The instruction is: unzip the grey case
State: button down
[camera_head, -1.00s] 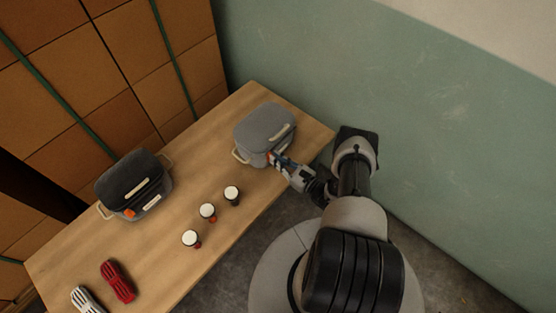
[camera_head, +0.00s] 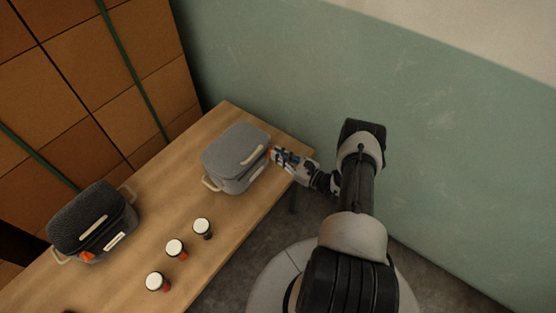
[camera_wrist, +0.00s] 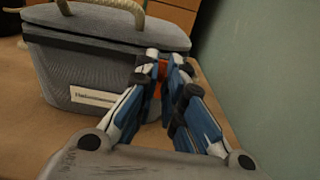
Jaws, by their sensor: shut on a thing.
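The grey case (camera_head: 237,172) stands upright on the wooden table, with its lid lying down on it. A pale handle runs across the lid (camera_wrist: 115,22), and a dark seam runs below the lid in the wrist view. My gripper (camera_head: 275,154) is at the case's right end, at seam height. In the wrist view my gripper (camera_wrist: 165,62) is shut on an orange zip pull (camera_wrist: 162,72) by the right corner. The fingers hide part of the pull and of that corner. A white label (camera_wrist: 93,97) is on the case's front.
A black case (camera_head: 92,218) with an orange tab stands at the table's left. A green wall (camera_head: 450,150) rises behind and to the right.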

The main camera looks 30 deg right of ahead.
jog(key=shift+w+d, duration=0.1)
jog(key=shift+d, duration=0.2)
jog(key=c, duration=1.7)
grip_release()
jog(key=v, duration=1.2)
jog(key=shift+a+r, duration=0.1)
